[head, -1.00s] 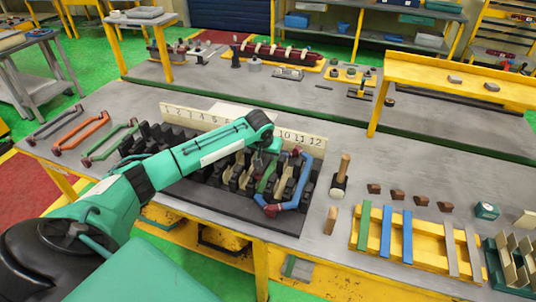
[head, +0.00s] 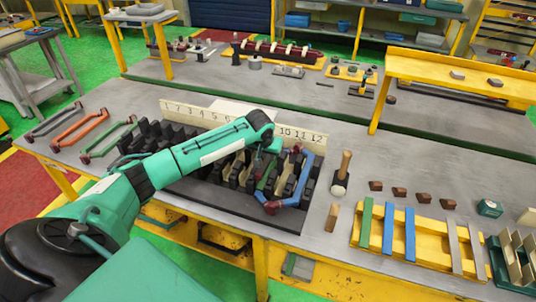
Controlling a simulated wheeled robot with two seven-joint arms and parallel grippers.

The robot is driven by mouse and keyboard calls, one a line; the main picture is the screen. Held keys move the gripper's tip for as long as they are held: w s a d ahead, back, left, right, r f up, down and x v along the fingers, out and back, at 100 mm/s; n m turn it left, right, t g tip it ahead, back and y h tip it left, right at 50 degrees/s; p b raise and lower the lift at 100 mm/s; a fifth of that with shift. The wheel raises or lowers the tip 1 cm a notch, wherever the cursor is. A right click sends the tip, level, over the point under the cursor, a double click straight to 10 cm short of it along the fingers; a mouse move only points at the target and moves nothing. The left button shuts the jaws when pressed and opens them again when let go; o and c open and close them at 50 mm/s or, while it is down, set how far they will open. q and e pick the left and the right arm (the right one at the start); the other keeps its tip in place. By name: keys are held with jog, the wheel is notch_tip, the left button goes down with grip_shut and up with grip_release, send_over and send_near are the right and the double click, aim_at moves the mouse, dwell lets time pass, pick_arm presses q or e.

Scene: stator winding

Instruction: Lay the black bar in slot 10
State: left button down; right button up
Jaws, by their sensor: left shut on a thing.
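The slotted stator block (head: 250,205) lies on the table, with a cream number board (head: 300,134) behind it. The numbers 10, 11 and 12 show at its right end; my arm hides some of the middle ones. My left gripper (head: 268,150) is shut, low over the back of the block near the 9 and 10 marks. I cannot make out the black bar; what the jaws hold is hidden by my arm and the dark block. A blue coil (head: 305,180) lies over the right-end slots, and a green piece (head: 266,178) sits just left of it.
Grey, orange (head: 80,130) and green coils lie at the table's left. A wooden-handled mallet (head: 342,175) stands right of the block. A yellow rack (head: 432,250) carries green, blue and grey bars. Brown blocks (head: 400,193) lie behind it.

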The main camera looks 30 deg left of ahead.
aim_at(267, 159)
pick_arm(q)
jog(key=shift+f, duration=0.3)
jog(key=shift+f, duration=0.2)
jog(key=shift+f+b, duration=0.3)
jog(key=shift+f, duration=0.5)
jog(key=shift+f, duration=0.7)
jog(key=shift+f, duration=0.15)
jog(key=shift+f, duration=0.45)
dwell(0.3)
